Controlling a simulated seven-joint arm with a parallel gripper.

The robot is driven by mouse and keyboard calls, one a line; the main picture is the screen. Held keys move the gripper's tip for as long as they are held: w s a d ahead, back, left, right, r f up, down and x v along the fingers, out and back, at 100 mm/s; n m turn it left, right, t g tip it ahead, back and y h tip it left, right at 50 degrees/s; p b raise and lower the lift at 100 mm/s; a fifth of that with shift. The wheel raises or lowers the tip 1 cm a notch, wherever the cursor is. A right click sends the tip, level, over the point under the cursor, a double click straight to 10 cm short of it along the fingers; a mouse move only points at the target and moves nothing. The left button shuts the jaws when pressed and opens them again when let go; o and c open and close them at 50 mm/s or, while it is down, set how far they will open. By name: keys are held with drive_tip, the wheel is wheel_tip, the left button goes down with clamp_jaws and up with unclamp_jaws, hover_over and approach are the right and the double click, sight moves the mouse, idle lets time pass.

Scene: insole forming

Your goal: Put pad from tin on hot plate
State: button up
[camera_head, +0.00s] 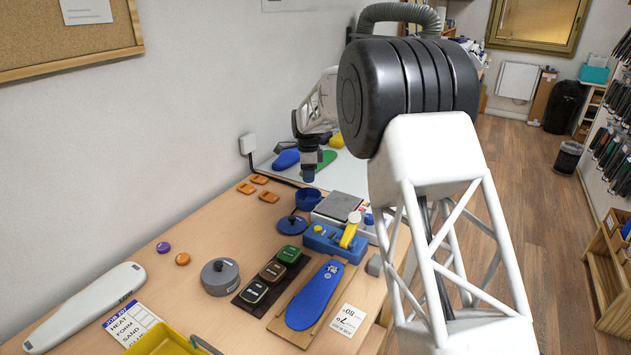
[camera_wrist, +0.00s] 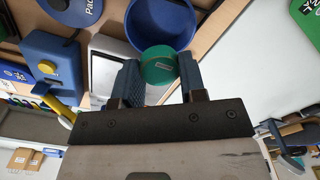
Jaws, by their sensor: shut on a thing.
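The blue round tin (camera_head: 308,199) stands open on the table, left of the hot plate (camera_head: 341,206), which has a grey square top. In the wrist view the tin (camera_wrist: 163,14) lies just beyond my fingertips and the hot plate (camera_wrist: 107,66) shows to the left. My gripper (camera_wrist: 158,63) is shut on a green round pad (camera_wrist: 160,70). In the head view my gripper (camera_head: 308,175) hangs above and just behind the tin, and the pad cannot be made out there.
The tin's blue lid (camera_head: 293,225) lies in front of the tin. A blue device with a yellow lever (camera_head: 350,230) stands in front of the hot plate. A blue insole (camera_head: 314,295) lies on a wooden board nearby. Orange pieces (camera_head: 269,196) lie to the left.

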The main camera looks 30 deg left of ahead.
drive_tip(key=s+d+r, duration=0.1)
drive_tip(key=d+r, duration=0.4)
drive_tip(key=d, duration=0.7)
drive_tip(key=shift+d, duration=0.25)
hover_over(339, 204)
drive_tip(key=shift+f, duration=3.05)
drive_tip(key=shift+f, duration=1.85)
drive_tip(key=shift+f, duration=0.1)
drive_tip(key=o, duration=0.9)
